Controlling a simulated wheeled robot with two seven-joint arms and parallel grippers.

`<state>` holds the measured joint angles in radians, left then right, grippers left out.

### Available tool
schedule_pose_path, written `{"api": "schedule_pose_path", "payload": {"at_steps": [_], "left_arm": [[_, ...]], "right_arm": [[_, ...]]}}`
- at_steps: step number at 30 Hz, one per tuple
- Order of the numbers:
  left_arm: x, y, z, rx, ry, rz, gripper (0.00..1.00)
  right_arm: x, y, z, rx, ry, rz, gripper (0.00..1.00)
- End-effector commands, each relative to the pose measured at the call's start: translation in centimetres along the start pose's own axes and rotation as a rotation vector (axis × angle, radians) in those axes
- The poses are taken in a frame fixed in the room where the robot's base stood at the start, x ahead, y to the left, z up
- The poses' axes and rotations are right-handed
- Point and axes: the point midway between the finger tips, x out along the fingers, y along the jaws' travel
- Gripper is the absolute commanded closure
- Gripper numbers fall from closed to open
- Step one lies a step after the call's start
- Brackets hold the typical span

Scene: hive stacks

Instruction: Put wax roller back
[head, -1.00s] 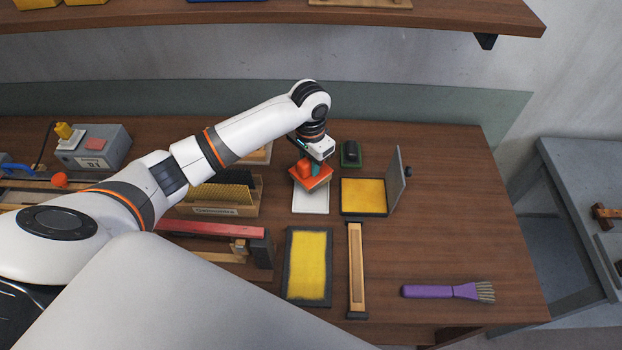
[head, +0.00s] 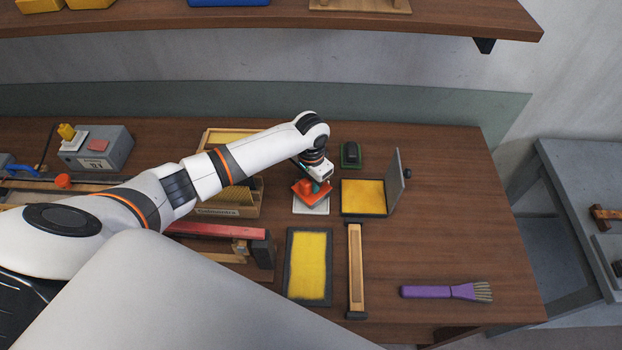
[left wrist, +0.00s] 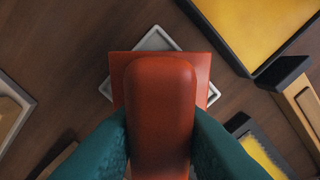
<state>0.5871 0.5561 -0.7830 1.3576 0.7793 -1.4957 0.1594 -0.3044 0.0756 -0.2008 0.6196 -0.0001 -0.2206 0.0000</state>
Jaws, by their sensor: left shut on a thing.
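My left gripper (head: 318,184) is shut on a red-orange tool (head: 304,192) with a thick rounded handle and a flat square base. In the left wrist view the tool's handle (left wrist: 160,105) stands between the two teal fingers. The tool is over a small white square tray (head: 312,211), turned at an angle to it; the tray's corners show around the base (left wrist: 157,40). I cannot tell whether the base touches the tray. The held tool looks like a handled block; no roller shape shows on it. My right gripper is not in view.
An open box with a yellow inside (head: 363,196) and raised lid stands right of the tray. A dark object on a green base (head: 351,155) is behind. A yellow framed panel (head: 308,264), a wooden bar (head: 356,268) and a purple brush (head: 445,291) lie in front.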

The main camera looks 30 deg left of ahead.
Motion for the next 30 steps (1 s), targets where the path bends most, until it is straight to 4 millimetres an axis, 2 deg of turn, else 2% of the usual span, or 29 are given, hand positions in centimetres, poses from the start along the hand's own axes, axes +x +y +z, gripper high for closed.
{"api": "schedule_pose_path", "payload": {"at_steps": [8,9,13,30], "left_arm": [[0.67,-0.01,-0.03,0.0,0.0,0.0,0.98],[0.72,-0.02,-0.08,0.0,0.002,0.0,0.71],[0.78,-0.03,-0.12,0.0,0.003,0.0,0.51],[0.66,-0.05,-0.28,0.0,0.008,0.0,0.51]], "right_arm": [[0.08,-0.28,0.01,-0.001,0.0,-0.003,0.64],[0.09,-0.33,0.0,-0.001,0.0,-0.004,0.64],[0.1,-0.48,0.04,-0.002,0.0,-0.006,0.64],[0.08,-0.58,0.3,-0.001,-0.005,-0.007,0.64]]}}
